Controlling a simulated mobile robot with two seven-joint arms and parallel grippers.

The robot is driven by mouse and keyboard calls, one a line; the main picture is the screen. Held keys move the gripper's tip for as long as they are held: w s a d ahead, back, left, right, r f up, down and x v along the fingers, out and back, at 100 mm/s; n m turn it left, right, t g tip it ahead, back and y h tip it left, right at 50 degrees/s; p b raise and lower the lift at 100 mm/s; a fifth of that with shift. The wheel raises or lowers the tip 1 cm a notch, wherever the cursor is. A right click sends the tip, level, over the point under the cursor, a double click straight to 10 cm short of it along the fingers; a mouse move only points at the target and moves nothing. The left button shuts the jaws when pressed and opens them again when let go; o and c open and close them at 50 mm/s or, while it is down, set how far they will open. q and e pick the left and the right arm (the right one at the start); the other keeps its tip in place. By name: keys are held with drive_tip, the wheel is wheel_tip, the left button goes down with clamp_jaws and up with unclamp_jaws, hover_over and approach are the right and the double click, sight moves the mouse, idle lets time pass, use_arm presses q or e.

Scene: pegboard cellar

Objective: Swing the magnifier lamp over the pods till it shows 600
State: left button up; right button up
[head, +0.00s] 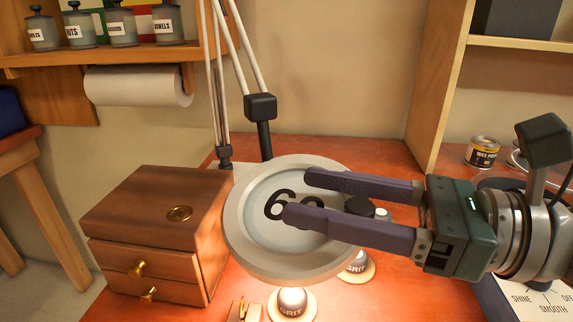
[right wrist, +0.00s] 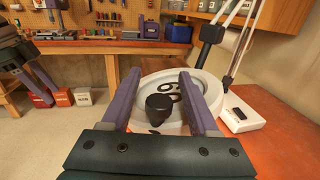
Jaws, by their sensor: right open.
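The magnifier lamp (head: 240,240) has a pale round head on a jointed arm, over the orange-red bench. Its lens shows a large 6 and part of a round figure; my fingers cover the rest. Pods marked GRIT (head: 291,303) stand lit below its near edge, with another (head: 358,264) at its right. My right gripper (head: 295,194) is open above the lens. In the right wrist view, a black knob (right wrist: 160,108) on the lamp head shows between its fingers, with no clear contact. At that view's left edge, a dark gripper (right wrist: 42,90), apparently my left, shows partly; its opening is unclear.
A wooden drawer box (head: 155,215) with brass knobs stands close left of the lamp head. A wax tin (head: 483,152) stands at the back right, and a lettered panel (head: 535,300) at the front right. A shelf with jars (head: 120,28) and a paper roll (head: 138,86) hang above.

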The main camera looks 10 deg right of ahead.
drive_tip(key=shift+w+a, duration=0.1)
drive_tip(key=shift+a, duration=0.05)
drive_tip(key=shift+c, duration=0.4)
clamp_jaws()
idle(1.0)
